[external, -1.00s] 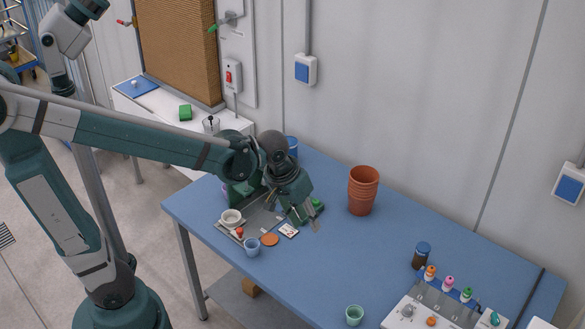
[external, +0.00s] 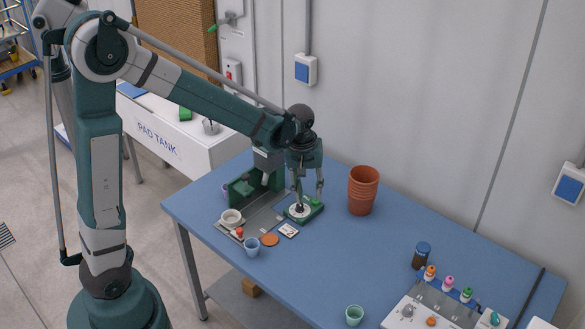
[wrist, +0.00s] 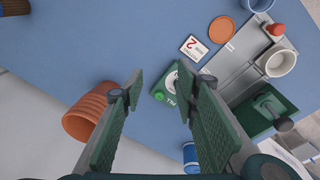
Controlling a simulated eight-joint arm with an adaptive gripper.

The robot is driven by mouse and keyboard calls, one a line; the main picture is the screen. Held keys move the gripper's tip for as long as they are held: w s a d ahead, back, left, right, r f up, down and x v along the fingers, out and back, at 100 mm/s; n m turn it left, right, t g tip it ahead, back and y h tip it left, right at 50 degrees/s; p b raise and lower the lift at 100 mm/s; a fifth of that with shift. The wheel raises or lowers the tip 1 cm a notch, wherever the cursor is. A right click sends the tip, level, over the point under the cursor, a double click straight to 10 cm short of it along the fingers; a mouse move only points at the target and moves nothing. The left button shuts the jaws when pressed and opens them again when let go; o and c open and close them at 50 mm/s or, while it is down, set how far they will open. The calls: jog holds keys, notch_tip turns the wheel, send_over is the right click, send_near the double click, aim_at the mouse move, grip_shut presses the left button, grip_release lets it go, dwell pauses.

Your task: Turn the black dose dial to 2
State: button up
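The dose dial is a small black knob (external: 300,208) on a white disc, set on a green base (external: 316,211) on the blue table. Its numbers are too small to read. My gripper (external: 308,195) points down over the dial, with one finger close to the knob; contact cannot be told. In the wrist view my gripper (wrist: 160,86) is open, fingers wide apart. The green base (wrist: 158,95) and part of the white disc show between them; the right finger hides the rest. A white card with a red 2 (external: 288,230) lies beside the base, also in the wrist view (wrist: 194,47).
A grey tray (external: 262,219) with a white cup (external: 231,217), a red knob and a green machine lies left of the dial. Stacked terracotta pots (external: 362,190) stand close on the right. A blue cup (external: 252,246) and an orange disc (external: 270,240) lie in front. The table's middle is clear.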

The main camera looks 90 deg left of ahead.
aim_at(300, 207)
jog(key=a+f+n, duration=0.1)
jog(key=a, duration=0.2)
jog(key=s+a+f+n+p, duration=0.1)
jog(key=a+f, duration=0.1)
jog(key=a, duration=0.1)
jog(key=s+a+f+n, duration=0.1)
jog(key=a+f, duration=0.1)
jog(key=a, duration=0.1)
jog(key=shift+g+p, duration=0.4)
jog(key=shift+s+a+f+h, duration=0.15)
jog(key=shift+a+f+h, duration=0.15)
jog(key=shift+a+f, duration=0.15)
jog(key=shift+f, duration=0.1)
jog(key=shift+f, duration=3.8)
jog(key=shift+c, duration=0.5)
jog(key=c, duration=0.8)
